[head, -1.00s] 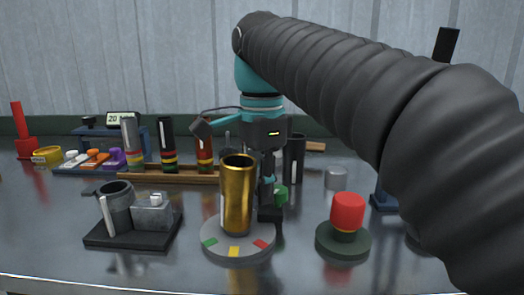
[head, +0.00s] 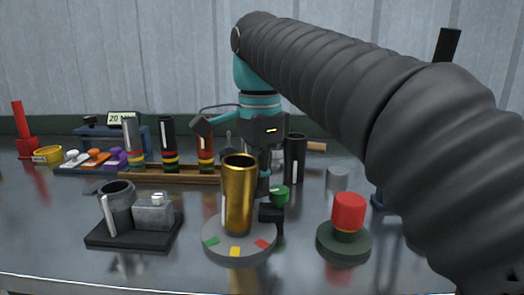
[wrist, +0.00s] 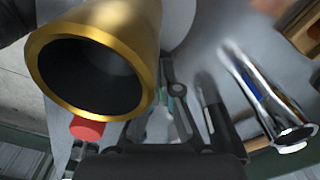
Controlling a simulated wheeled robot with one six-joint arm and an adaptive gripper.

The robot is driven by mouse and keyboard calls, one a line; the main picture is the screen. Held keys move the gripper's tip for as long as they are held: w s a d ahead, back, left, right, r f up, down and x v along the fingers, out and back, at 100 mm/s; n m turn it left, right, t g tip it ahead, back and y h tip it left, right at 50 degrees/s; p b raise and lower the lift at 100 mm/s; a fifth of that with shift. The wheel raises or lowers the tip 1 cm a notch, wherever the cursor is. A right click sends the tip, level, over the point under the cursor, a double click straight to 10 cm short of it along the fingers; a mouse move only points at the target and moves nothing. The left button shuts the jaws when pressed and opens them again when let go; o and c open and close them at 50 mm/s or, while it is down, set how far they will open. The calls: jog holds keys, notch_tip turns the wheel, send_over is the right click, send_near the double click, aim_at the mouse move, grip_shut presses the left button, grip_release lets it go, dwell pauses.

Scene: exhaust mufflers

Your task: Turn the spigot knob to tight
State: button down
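A round grey base (head: 210,241) with green, yellow and red marks stands at the front middle. A gold tube (head: 239,195) stands upright on it, and its open mouth fills the upper left of the wrist view (wrist: 140,25). A black block (head: 271,213) sticks out at the base's right rear; it may be the spigot knob, but I cannot be sure. My gripper (head: 263,186) points down just behind and right of the gold tube, above the black block. Its fingers (wrist: 163,95) show in the wrist view, but their gap is unclear. The tube hides part of them.
A red-capped stand (head: 348,212) is to the right of the base. A black tray (head: 130,240) with a cup and block is to the left. A wooden rack (head: 180,178) holds tubes farther back.

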jog(key=shift+a+r, duration=0.1)
jog(key=shift+r, duration=0.05)
jog(key=shift+a+r, duration=0.1)
jog(key=shift+r, duration=2.8)
jog(key=shift+w+a, duration=0.1)
